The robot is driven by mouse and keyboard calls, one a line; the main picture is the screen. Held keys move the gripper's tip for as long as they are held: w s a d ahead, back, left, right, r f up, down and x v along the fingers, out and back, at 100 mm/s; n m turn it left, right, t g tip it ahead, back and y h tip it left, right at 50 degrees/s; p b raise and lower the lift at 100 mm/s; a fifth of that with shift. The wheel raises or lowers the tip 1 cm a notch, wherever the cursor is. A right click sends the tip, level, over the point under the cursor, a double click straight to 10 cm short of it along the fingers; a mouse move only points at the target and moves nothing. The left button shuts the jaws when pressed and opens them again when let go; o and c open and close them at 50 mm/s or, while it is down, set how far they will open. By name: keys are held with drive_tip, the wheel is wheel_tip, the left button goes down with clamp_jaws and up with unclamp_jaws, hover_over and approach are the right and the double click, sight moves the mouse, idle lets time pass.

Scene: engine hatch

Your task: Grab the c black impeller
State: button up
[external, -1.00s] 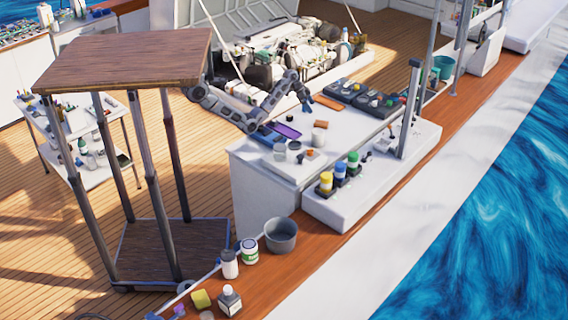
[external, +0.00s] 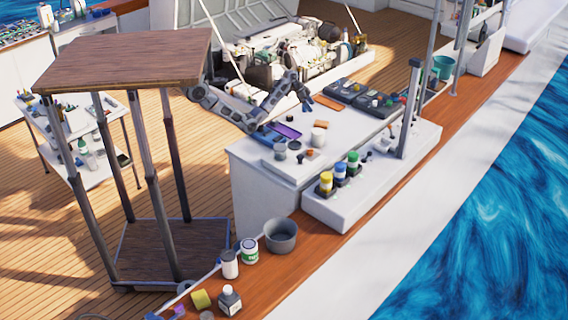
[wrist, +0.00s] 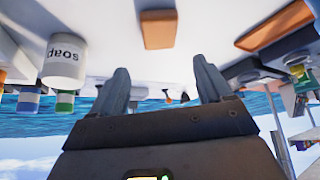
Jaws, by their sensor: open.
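My gripper (wrist: 162,82) is open and empty in the wrist view, its two dark fingers wide apart over the white bench top. In the external view my gripper (external: 306,106) is above the far part of the bench, near the dark trays. I cannot identify the black impeller for certain. Small dark pieces (wrist: 184,97) show between the fingers in the wrist view, farther off and too small to name. Small dark things also stand on the lower bench step in the external view (external: 365,157).
A soap container (wrist: 65,62) and an orange block (wrist: 158,29) are near my gripper. A grey post (external: 410,110) rises at the right.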

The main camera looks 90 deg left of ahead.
wheel_tip(320, 180, up, 4)
drive_tip(key=s+a+m+t+h+b, duration=0.25)
drive_tip(key=s+a+t+h, duration=0.2)
drive_tip(key=s, duration=0.45)
drive_tip(key=s+a+m+t+h+b, duration=0.25)
drive_tip(key=s+a, duration=0.25)
drive_tip(key=s, duration=0.3)
approach(289, 116)
drive_tip(key=shift+w+d+r+n+h, duration=0.1)
drive_tip(key=shift+w+n+h, duration=0.1)
drive_tip(key=shift+w, duration=0.35)
drive_tip(key=shift+w+d+n+h, duration=0.1)
drive_tip(key=shift+w+h, duration=0.1)
drive_tip(key=shift+w, duration=0.4)
drive_tip(key=shift+w+d+f, duration=0.1)
drive_tip(key=shift+w+f, duration=0.05)
drive_tip(key=shift+f, duration=0.2)
drive_tip(key=shift+f+p+x, duration=0.15)
drive_tip(key=shift+p+x, duration=0.25)
drive_tip(key=shift+x, duration=1.5)
drive_tip(key=shift+f+p+x, duration=0.2)
drive_tip(key=shift+p+x, duration=0.2)
drive_tip(key=shift+x, duration=1.45)
drive_tip(key=c, duration=1.1)
